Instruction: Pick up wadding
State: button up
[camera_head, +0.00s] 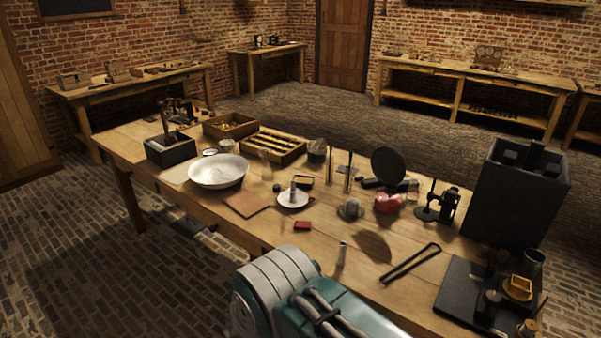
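I cannot say for sure which thing is the wadding. A smaller grey lump (351,208) sits on a dark dish near the middle of the bench. Both are too small to tell their material. My arm, teal and pale grey, shows at the bottom centre, at the near edge of the bench. My gripper is not seen in the head view, so its state and anything in it are hidden.
A white bowl (218,172), a white dish (292,199) and a red block (302,225) lie left of centre. A large black box (515,195), black tongs (411,263) and a dark board (455,292) crowd the right. The near-left bench edge is mostly clear.

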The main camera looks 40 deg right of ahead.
aim_at(352, 205)
jog(key=i+z, duration=0.2)
jog(key=z, duration=0.2)
jog(key=i+z, duration=0.2)
jog(key=z, duration=0.2)
jog(key=i+z, duration=0.15)
jog(key=z, duration=0.25)
jog(key=i+j+z, duration=0.15)
jog(key=z, duration=0.25)
jog(key=i+j+z, duration=0.1)
jog(key=i+z, duration=0.35)
jog(key=i+j+z, duration=0.2)
jog(key=z, duration=0.3)
